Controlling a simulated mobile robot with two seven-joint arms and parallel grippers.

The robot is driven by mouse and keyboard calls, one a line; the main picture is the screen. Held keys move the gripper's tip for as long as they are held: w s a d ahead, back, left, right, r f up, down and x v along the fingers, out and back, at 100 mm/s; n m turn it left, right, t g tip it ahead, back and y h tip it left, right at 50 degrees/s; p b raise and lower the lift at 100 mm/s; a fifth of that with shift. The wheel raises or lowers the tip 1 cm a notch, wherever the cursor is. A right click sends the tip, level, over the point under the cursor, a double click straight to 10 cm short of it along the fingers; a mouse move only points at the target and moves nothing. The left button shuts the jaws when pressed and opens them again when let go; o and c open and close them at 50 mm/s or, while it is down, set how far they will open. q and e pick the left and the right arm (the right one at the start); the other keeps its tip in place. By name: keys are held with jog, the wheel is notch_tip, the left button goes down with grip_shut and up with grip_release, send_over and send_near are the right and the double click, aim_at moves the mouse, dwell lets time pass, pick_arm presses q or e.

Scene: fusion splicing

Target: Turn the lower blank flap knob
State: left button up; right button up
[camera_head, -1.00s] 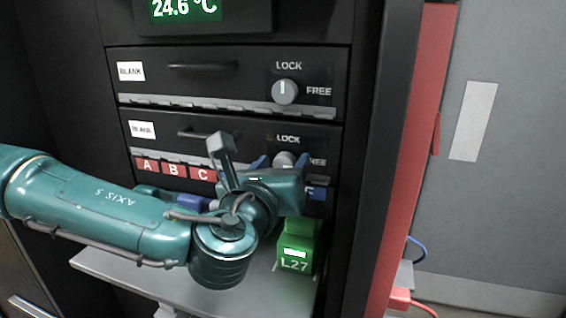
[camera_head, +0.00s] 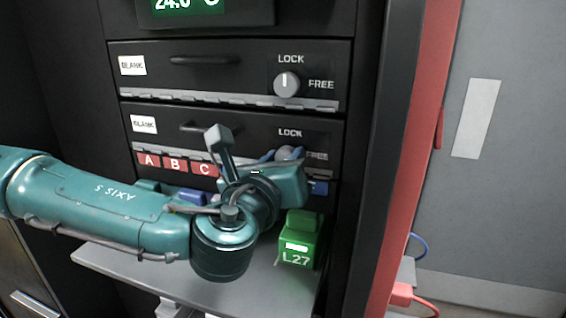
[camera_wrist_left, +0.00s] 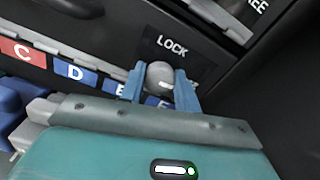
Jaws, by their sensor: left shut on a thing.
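The lower blank flap (camera_head: 235,128) is a black panel with a white BLANK label, a handle and LOCK and FREE markings. Its round grey knob (camera_head: 287,153) sits below the word LOCK. My left gripper (camera_wrist_left: 161,84) is shut on the knob, with one blue finger on each side of it. The knob's face (camera_wrist_left: 158,74) shows between the fingers, with a pale mark at its lower right. In the head view, the teal left hand and wrist partly hide the knob and the flap's lower edge. My right gripper is not in view.
An upper blank flap (camera_head: 225,72) with its own knob (camera_head: 286,84) is above. Lettered red and blue tags (camera_head: 175,165) run below the lower flap. A green L27 block (camera_head: 300,241) stands on the grey shelf (camera_head: 130,268) beneath my arm.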

pick_arm(q)
jog(key=n+b, duration=0.4)
jog(key=n, duration=0.4)
jog(key=n+b, duration=0.3)
jog(key=n, duration=0.6)
jog(key=shift+a+f+b, duration=0.15)
jog(key=shift+f+b, duration=0.05)
jog(key=shift+b, duration=0.2)
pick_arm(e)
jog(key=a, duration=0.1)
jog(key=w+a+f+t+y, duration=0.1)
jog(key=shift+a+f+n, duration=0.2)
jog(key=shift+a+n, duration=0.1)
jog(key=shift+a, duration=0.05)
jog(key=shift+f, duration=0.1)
pick_arm(q)
jog(key=o, duration=1)
